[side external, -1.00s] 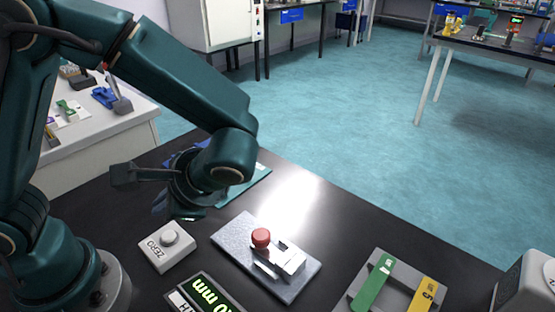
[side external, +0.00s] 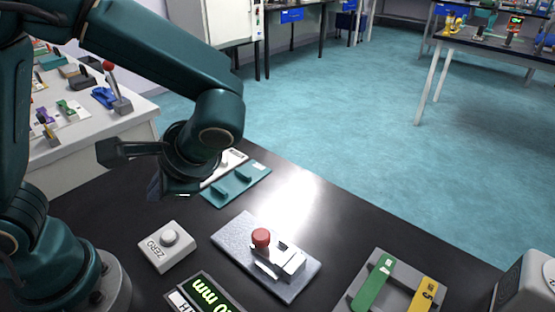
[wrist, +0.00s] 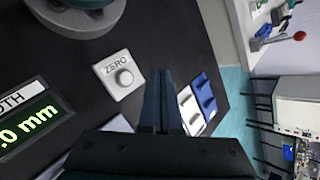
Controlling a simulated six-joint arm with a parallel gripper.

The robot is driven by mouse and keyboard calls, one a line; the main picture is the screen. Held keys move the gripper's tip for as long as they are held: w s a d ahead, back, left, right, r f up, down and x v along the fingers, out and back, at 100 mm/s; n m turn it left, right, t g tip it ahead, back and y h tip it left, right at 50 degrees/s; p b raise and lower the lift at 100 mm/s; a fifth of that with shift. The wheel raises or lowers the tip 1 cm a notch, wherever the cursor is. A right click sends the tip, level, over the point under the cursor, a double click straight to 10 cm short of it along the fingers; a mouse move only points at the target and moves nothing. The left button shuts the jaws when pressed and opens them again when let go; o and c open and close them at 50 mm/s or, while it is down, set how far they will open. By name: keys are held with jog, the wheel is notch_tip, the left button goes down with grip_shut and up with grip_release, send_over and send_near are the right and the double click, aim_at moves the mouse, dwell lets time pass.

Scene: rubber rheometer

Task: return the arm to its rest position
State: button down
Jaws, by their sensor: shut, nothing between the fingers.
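My gripper (side external: 158,188) hangs above the black table, to the left of the teal rack and behind the ZERO button box as the side view shows it. It is clear of the table and holds nothing. In the wrist view my gripper's dark fingers (wrist: 158,88) are together, pointing away from the camera. They overlap the table between the ZERO box (wrist: 120,76) and the white and blue holders (wrist: 203,95). The arm is bent at the elbow, with the wrist low.
The white ZERO box (side external: 167,246), a grey plate with a red knob (side external: 262,237) and a display (side external: 205,296) stand near the front. The teal rack (side external: 236,186) lies at the table's back edge. A grey frame (side external: 400,290) holds green and yellow bars. A side bench (side external: 125,125) stands behind.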

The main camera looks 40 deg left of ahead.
jog(key=d+r+n+t+h, duration=0.1)
jog(key=n+t+h, duration=0.1)
jog(key=d+r+n+t+h, duration=0.1)
jog(key=r+n+t+h, duration=0.1)
jog(key=t+h, duration=0.1)
jog(key=s+r+n+t+h, duration=0.1)
jog(key=t+h, duration=0.1)
jog(key=h, duration=0.1)
jog(key=shift+d+r+n, duration=0.35)
jog(key=shift+d+n, duration=0.05)
